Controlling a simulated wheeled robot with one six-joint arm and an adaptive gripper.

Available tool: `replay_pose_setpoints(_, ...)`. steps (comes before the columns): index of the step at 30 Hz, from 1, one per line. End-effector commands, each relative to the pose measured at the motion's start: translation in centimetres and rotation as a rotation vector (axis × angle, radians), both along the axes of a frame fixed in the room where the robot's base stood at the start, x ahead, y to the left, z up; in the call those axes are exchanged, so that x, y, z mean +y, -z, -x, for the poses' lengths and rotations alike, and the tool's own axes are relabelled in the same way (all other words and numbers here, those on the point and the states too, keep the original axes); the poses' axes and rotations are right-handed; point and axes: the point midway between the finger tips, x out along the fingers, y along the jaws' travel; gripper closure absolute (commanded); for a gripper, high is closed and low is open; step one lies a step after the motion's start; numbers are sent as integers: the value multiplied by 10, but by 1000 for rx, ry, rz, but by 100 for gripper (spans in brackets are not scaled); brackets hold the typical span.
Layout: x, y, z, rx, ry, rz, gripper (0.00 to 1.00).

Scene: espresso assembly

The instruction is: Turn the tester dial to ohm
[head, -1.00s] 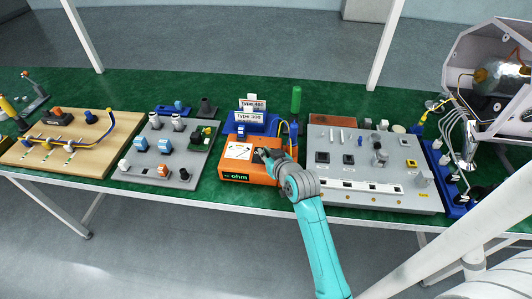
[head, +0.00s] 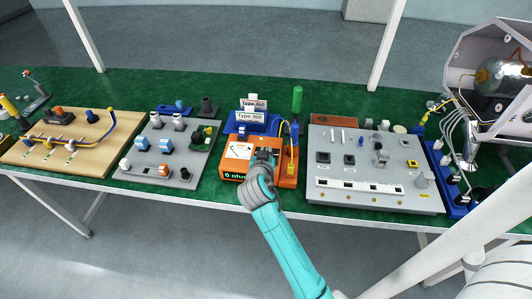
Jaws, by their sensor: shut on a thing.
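The orange tester (head: 228,165) sits near the front edge of the green table. Its face has a white meter panel (head: 238,151) and a dark strip with green text (head: 239,176), which seems to read "0 ohm" and is partly covered by my wrist. My gripper (head: 264,156) is at the right part of the tester's top face, shut on what seems to be the tester dial. The dial itself is hidden by the fingers, so its pointing direction does not show.
A blue holder (head: 247,129) with "Type" cards stands behind the tester. A green-handled tool (head: 297,100) and a yellow-tipped lead stand at its right. A grey board (head: 165,150) lies left, a grey panel (head: 372,170) right.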

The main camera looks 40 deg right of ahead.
Motion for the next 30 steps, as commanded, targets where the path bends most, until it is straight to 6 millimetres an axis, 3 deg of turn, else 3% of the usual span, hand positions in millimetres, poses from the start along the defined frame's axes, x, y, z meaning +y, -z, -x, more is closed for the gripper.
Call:
replay_pose_setpoints(17,0,2,0,4,27,-3,100)
replay_pose_setpoints(18,0,2,0,4,27,-3,80)
replay_pose_setpoints(20,0,2,0,3,27,-2,65)
replay_pose_setpoints(30,2,0,1,2,26,-1,65)
